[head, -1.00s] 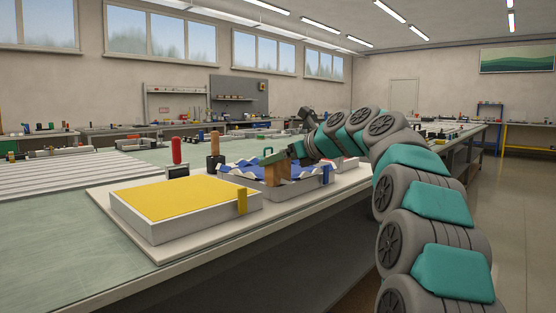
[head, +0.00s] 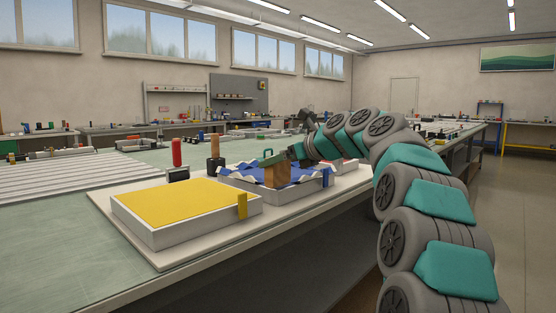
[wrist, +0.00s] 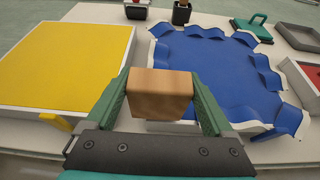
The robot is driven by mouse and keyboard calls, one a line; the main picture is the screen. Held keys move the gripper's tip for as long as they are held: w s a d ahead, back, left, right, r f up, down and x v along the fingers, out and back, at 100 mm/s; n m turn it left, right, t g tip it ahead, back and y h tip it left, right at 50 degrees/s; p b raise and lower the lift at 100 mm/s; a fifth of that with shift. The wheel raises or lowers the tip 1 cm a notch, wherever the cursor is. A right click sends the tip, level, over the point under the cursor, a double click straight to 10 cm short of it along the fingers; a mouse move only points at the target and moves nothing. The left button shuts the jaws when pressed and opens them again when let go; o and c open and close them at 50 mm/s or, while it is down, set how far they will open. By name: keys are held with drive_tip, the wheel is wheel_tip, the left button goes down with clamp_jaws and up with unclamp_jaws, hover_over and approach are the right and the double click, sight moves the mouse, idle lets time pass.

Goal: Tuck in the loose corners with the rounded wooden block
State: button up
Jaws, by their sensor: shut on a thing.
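My gripper (wrist: 159,80) is shut on the rounded wooden block (wrist: 160,95), one green finger on each side. In the head view the block (head: 277,176) is at the near side of the blue sheet (head: 245,171). In the wrist view the blue sheet (wrist: 210,68) covers a pale frame, with wavy, raised flaps along its edges. A larger flap (wrist: 287,118) hangs over the frame's near right corner. The block hides the sheet's near left part. I cannot tell whether the block touches the sheet.
A flat yellow-covered frame (head: 180,199) stands to the left, with a yellow tab (head: 242,205). A red-handled tool (head: 177,155) and a wooden-handled tool (head: 215,150) stand behind.

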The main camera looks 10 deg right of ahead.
drive_tip(key=shift+r+p, duration=0.7)
drive_tip(key=shift+r, duration=2.3)
